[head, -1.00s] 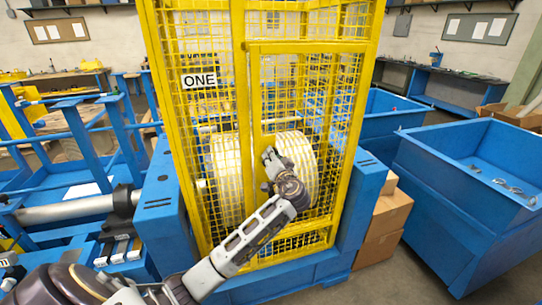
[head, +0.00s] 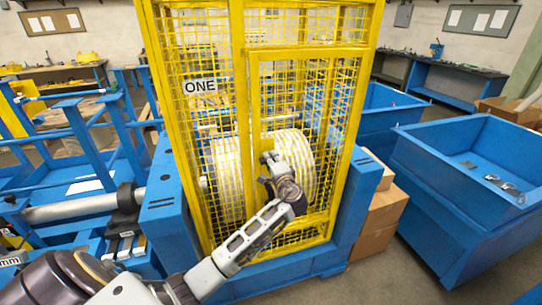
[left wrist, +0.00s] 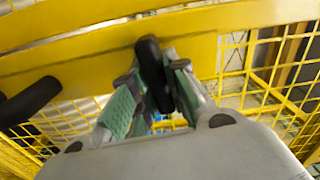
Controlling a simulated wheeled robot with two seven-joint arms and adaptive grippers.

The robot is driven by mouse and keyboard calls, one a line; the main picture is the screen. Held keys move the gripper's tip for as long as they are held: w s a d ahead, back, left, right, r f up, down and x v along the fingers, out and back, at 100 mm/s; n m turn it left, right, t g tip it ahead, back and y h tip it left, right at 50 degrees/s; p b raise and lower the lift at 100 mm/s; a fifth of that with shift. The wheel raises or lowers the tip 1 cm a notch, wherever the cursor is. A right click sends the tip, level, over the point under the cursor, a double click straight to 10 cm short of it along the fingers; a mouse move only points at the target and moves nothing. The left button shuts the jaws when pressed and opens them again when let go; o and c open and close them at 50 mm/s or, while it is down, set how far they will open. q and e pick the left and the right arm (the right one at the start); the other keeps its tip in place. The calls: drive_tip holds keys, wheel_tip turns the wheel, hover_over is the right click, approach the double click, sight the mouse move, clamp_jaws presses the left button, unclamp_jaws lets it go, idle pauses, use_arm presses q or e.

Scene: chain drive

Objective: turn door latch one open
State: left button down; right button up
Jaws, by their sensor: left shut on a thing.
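The yellow mesh door (head: 308,56) of the cage under the sign ONE (head: 200,87) is shut in its frame. The latch, a black handle (left wrist: 150,62), shows in the left wrist view in front of a flat yellow bar (left wrist: 85,60). It stands nearly upright in the picture, tilted slightly. My left gripper (head: 266,158) is at the door's left edge, and in the left wrist view (left wrist: 158,92) its fingers are closed around the handle. The gripper hides the latch in the head view. My right gripper is not in view.
A second black handle (left wrist: 30,102) sticks out at the left of the wrist view. Behind the mesh is a large pale ribbed drum (head: 228,180). A blue bin (head: 470,195) and cardboard boxes (head: 380,222) stand right of the cage.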

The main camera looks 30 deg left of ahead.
use_arm(q)
drive_tip(key=shift+m+p, duration=0.3)
drive_tip(key=shift+m, duration=0.3)
drive_tip(key=c, duration=1.4)
unclamp_jaws()
drive_tip(key=shift+f, duration=0.1)
drive_tip(key=shift+c, duration=0.2)
drive_tip(key=shift+o, duration=0.3)
drive_tip(key=shift+w, duration=0.1)
drive_tip(key=shift+d, duration=0.1)
drive_tip(key=v, duration=1.2)
